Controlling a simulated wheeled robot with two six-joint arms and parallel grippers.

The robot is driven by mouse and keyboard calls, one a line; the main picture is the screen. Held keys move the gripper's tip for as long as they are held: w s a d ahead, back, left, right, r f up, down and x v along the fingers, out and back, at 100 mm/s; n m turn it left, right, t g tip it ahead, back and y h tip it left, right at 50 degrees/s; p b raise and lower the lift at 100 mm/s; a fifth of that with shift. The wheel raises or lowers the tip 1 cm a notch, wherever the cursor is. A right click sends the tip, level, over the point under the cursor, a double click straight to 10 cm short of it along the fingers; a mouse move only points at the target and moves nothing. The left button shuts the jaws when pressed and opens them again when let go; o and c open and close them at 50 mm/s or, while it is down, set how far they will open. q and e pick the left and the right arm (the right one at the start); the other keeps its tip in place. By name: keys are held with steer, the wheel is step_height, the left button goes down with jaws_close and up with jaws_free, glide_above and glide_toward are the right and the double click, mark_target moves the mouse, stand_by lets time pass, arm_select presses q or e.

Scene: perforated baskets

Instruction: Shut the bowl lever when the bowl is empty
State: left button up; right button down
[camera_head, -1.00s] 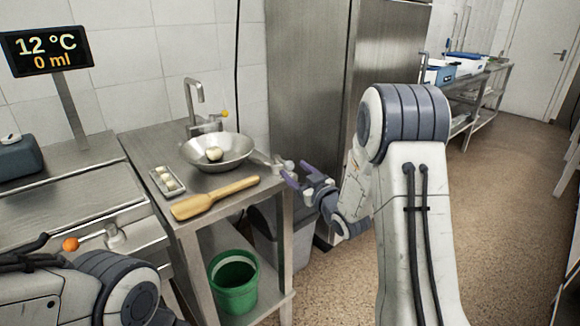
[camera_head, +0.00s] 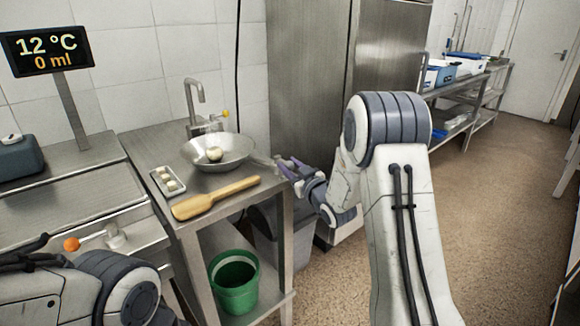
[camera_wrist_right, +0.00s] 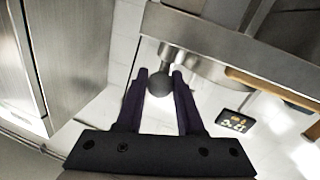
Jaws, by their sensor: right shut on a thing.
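The metal bowl (camera_head: 232,158) sits on the steel counter under the tap, with a pale round lump (camera_head: 214,154) in it. The bowl lever (camera_head: 262,161) sticks out from the bowl's right side. My right gripper (camera_head: 284,165) is at the lever's outer end. In the right wrist view its dark purple fingers (camera_wrist_right: 160,84) are shut on the lever's round dark knob (camera_wrist_right: 160,87), with the bowl just beyond. The fingers partly hide the knob in the head view. Part of my left arm shows at the lower left, but its gripper is out of view.
A wooden paddle (camera_head: 216,198) and a small tray (camera_head: 179,189) with several pale pieces lie in front of the bowl. A green bucket (camera_head: 235,290) stands on the shelf below. A display (camera_head: 47,51) reads 12 °C and 0 ml. A steel cabinet (camera_head: 308,90) stands behind.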

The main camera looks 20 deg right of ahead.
mark_target(279, 160)
steer(key=shift+s+a+f+m+h+b, duration=0.1)
steer(key=shift+a+m+h+b, duration=0.25)
steer(key=shift+m+h+b, duration=0.35)
steer(key=shift+s+a+f+m+h+b, duration=0.1)
steer(key=shift+a+m+h+b, duration=0.3)
steer(key=shift+h+b, duration=0.45)
steer(key=h, duration=0.1)
steer(key=a+m+h, duration=0.1)
steer(key=h, duration=0.1)
steer(key=shift+r+m+b, duration=0.1)
steer(key=shift+m+b, duration=0.2)
steer(key=shift+b, duration=0.05)
steer(key=shift+a+m+h, duration=0.2)
steer(key=shift+m+h, duration=0.3)
steer(key=shift+h, duration=0.15)
steer(key=shift+w+a+r+m+g+h, duration=0.1)
steer(key=shift+a+r+m+g+h, duration=0.1)
steer(key=shift+m+g+h, duration=0.3)
steer(key=h, duration=0.1)
steer(key=m+h+p, duration=0.1)
steer(key=shift+w+a+g+h, duration=0.1)
steer(key=shift+a+g+h, duration=0.2)
steer(key=shift+a+g, duration=0.1)
steer(key=shift+w+a+m+g+h+p, duration=0.15)
steer(key=shift+a+m+g+h+p, duration=0.1)
steer(key=shift+m+g+h+p, duration=0.75)
steer(key=shift+w+a+m+g+h+p, duration=0.2)
steer(key=shift+m+g+h+p, duration=0.5)
steer(key=shift+h, duration=0.5)
